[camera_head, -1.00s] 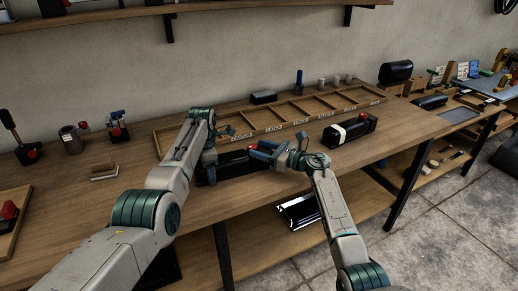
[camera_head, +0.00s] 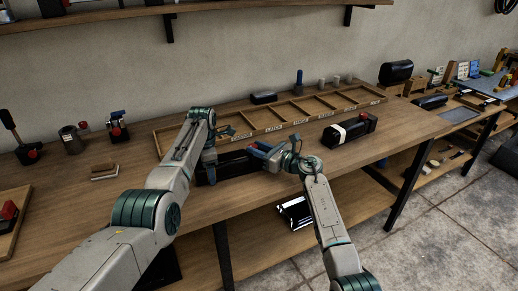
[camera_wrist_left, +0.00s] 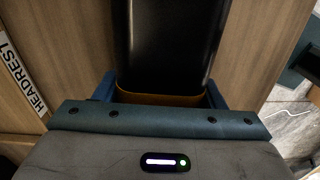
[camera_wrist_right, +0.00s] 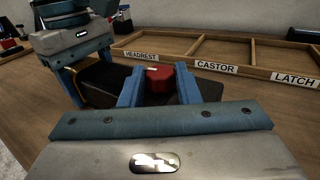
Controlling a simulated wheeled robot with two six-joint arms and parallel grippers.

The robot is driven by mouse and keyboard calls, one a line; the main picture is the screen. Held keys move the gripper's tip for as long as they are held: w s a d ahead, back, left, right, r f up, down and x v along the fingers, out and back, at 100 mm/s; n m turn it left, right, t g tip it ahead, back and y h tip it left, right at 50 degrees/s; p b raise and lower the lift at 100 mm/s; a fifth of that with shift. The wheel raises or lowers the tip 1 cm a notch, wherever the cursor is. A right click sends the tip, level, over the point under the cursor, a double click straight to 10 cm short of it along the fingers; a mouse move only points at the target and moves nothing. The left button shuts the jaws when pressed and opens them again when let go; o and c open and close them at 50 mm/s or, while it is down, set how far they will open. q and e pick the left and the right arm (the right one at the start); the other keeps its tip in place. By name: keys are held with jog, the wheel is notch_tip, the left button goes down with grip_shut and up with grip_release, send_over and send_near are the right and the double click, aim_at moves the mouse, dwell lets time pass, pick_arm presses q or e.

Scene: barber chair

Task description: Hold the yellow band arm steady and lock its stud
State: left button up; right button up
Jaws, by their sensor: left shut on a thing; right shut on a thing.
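The yellow band arm is a black padded arm (camera_head: 236,167) lying on the bench front. Its yellow band (camera_wrist_left: 160,98) shows in the left wrist view between my left gripper's blue fingers. My left gripper (camera_head: 210,172) is shut across the arm at the banded end. The stud has a red knob (camera_wrist_right: 160,77) near the arm's other end, seen in the right wrist view. My right gripper (camera_wrist_right: 158,88) is shut on this knob, one finger on each side. In the head view my right gripper (camera_head: 262,150) hides the knob. The stud below the knob is hidden.
A wooden divided tray (camera_head: 160,143) with labels lies right behind the arm. A second black arm with a white band (camera_head: 336,137) lies to the right. The bench's front edge is close to my grippers.

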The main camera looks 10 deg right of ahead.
jog(key=shift+s+a+f+m+t+h, duration=0.1)
jog(key=shift+s+m+t+h, duration=0.05)
jog(key=shift+m+t+h, duration=0.75)
jog(key=o, duration=1)
jog(key=shift+c, duration=0.2)
jog(key=v, duration=1.2)
pick_arm(q)
jog(key=o, duration=1.5)
